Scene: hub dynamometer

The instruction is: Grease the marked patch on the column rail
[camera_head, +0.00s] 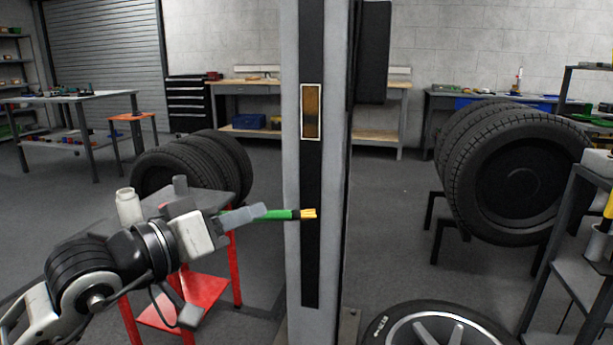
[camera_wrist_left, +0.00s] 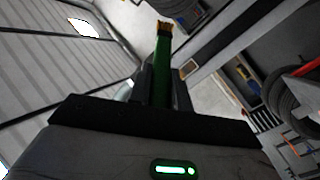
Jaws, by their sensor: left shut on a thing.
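The grey column (camera_head: 292,190) stands upright in the middle of the head view, with a dark rail (camera_head: 311,255) down its face. The marked patch (camera_head: 311,103) is a white-outlined rectangle on the upper rail, brown above and darker near its lower end. My left gripper (camera_head: 258,212) is left of the column and below the patch, shut on a green brush (camera_head: 280,215) with yellow bristles. The bristles overlap the rail in the picture; I cannot tell whether they touch it. The left wrist view shows the brush (camera_wrist_left: 161,75) pointing away between the fingers. My right gripper is not in view.
A red and grey cart (camera_head: 205,290) stands below my left arm, with a pale bottle (camera_head: 129,206) on it. Tires (camera_head: 205,160) lie behind it. A large tire rack (camera_head: 510,180) is at the right, and a wheel (camera_head: 435,325) is at the bottom.

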